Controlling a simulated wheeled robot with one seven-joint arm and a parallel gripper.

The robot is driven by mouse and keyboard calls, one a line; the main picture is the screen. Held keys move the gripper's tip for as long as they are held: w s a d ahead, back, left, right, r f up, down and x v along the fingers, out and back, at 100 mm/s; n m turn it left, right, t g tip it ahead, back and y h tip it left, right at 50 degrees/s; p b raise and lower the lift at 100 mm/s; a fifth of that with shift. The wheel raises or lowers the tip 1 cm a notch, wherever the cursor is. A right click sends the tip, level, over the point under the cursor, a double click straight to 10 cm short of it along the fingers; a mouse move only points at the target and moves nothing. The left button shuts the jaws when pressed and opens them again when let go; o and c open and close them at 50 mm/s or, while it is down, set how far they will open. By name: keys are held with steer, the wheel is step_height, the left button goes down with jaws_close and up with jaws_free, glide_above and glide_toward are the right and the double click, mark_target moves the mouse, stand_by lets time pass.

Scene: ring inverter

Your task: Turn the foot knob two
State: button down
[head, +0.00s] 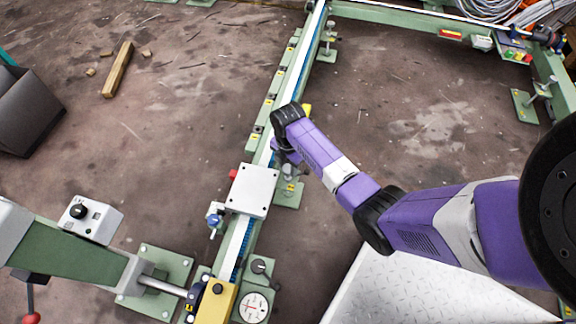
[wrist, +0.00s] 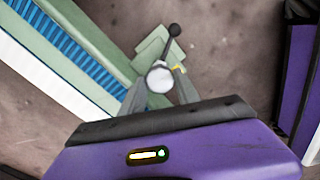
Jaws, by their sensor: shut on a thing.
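The foot knob, a round pale grey knob (wrist: 160,80), sits between my fingers in the wrist view. My gripper (wrist: 161,88) is shut on it, one grey finger on each side. A dark lever with a black ball end (wrist: 174,31) sticks out just beyond the knob. Under it is a green foot plate (wrist: 157,45). In the head view the green foot plate (head: 288,196) stands on the floor beside the rail. There my purple arm reaches in from the right and largely hides my gripper (head: 279,158) and the top of the foot.
A long green rail (head: 239,240) with a blue and white track runs beside the foot. A white box (head: 252,191) is mounted on it, near the foot. A white dial (head: 254,307) and a yellow block (head: 216,301) are nearer. The floor right of the rail is mostly clear.

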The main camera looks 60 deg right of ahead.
steer(key=shift+r+p, duration=0.1)
steer(key=shift+p, duration=0.2)
steer(key=m+p, duration=0.3)
steer(key=shift+r, duration=0.2)
steer(key=m+p, duration=0.3)
steer(key=m, duration=0.1)
steer(key=shift+f, duration=0.1)
steer(key=m+p, duration=0.2)
steer(key=m, duration=0.3)
steer(key=shift+f, duration=0.1)
steer(key=shift+f+m+p, duration=0.1)
steer(key=shift+m+p, duration=0.35)
steer(key=shift+m, duration=1.45)
steer(key=c, duration=0.9)
jaws_free()
